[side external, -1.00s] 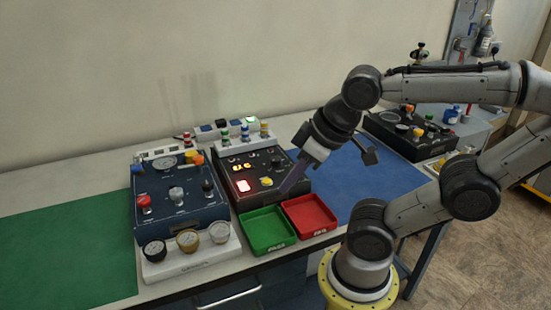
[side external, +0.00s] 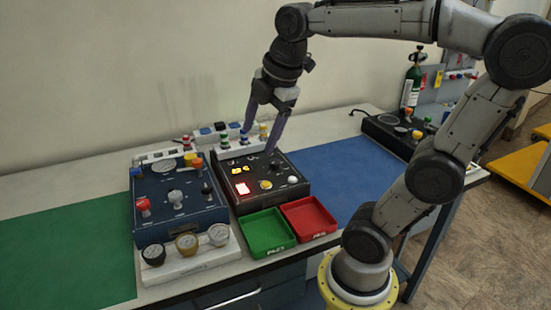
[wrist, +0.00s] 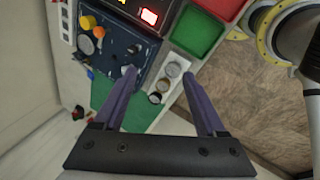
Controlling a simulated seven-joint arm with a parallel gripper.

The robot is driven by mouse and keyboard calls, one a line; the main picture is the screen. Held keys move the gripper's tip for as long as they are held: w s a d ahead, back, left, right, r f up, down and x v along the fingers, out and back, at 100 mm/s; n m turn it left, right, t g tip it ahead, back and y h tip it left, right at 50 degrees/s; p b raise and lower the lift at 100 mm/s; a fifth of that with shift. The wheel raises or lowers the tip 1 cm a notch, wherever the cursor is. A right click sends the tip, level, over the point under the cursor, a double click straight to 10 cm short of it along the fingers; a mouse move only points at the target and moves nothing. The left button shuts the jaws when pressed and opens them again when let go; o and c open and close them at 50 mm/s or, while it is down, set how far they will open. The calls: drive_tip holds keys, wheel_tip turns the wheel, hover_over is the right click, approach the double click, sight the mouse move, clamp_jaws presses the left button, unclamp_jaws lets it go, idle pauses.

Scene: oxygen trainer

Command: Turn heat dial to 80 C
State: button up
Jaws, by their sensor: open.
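The black control panel (side external: 240,203) has a lit red-white display (side external: 242,188), small lit yellow figures, a yellow button (side external: 265,184), a white knob (side external: 292,180) and a dark knob (side external: 273,164) near its back right. Labels are too small to read, so I cannot tell which control is the heat dial. My gripper (side external: 259,141) is open and empty, pointing down above the back of this panel. In the wrist view my gripper (wrist: 158,73) spreads its fingers, with the blue panel (wrist: 133,28) beyond them. The lit display (wrist: 149,16) shows at the top edge there.
A blue panel (side external: 165,215) with knobs and a gauge stands left, with several gauges on a white base (side external: 190,262) before it. Green (side external: 283,238) and red (side external: 328,228) trays sit in front of the black panel. Colour-topped fittings stand behind. The blue mat (side external: 350,180) is largely clear.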

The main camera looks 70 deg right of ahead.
drive_tip(key=w+d+f+n+g, duration=0.1)
drive_tip(key=w+d, duration=0.2)
drive_tip(key=d, duration=0.2)
drive_tip(key=w+d+n+g, duration=0.1)
drive_tip(key=w+d, duration=0.2)
drive_tip(key=d, duration=0.3)
drive_tip(key=m+g, duration=0.2)
approach(275, 161)
drive_tip(key=shift+t+y, duration=0.3)
drive_tip(key=f, duration=0.8)
drive_tip(key=shift+s+d+f, duration=0.1)
drive_tip(key=shift+d+f, duration=0.15)
drive_tip(key=shift+f, duration=0.1)
drive_tip(key=shift+m, duration=0.3)
clamp_jaws()
